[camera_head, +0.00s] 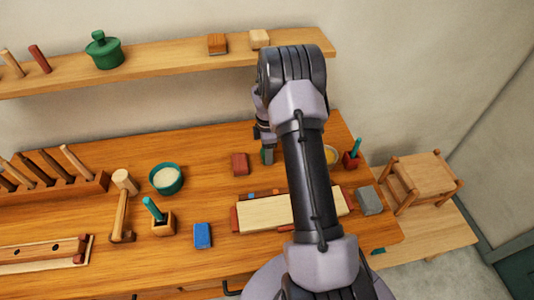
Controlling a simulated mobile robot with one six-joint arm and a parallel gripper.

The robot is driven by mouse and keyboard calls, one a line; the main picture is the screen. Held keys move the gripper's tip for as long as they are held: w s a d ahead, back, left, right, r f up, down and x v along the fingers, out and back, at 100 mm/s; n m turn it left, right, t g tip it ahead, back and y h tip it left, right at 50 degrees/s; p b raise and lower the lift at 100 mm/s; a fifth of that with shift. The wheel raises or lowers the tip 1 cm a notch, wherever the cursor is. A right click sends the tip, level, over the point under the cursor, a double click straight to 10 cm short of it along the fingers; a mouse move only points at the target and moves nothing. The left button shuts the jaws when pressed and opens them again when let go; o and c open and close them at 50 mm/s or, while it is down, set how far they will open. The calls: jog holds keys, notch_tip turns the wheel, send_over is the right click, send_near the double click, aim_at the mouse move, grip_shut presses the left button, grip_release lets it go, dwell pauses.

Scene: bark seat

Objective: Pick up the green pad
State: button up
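A small dark green piece (269,156), which looks like the green pad, shows at the tip of my gripper (266,147), near the back of the wooden workbench. My gripper points down at it from above, and my arm hides much of the area to its right. The fingers are small and partly hidden. I cannot tell whether they are open or shut, or whether the piece is between them or resting on the bench beneath them.
A red-brown block (240,164) lies just left of my gripper. A pale board (265,214) lies in front, partly behind my arm. A blue block (202,235), a green bowl (166,180) and a mallet (121,215) stand left. A grey block (369,200) lies right. A shelf (160,69) runs above.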

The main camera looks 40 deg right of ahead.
jog(key=shift+r, duration=0.45)
notch_tip(320, 180, up, 3)
jog(key=shift+f+p, duration=0.2)
jog(key=shift+p, duration=0.35)
jog(key=s+a, duration=0.3)
jog(key=s+a+r, duration=0.1)
jog(key=s+a, duration=0.3)
jog(key=s+a+p, duration=0.1)
jog(key=s+a, duration=0.3)
jog(key=shift+s+a+r, duration=0.1)
jog(key=shift+a+r, duration=0.1)
jog(key=shift+a, duration=0.05)
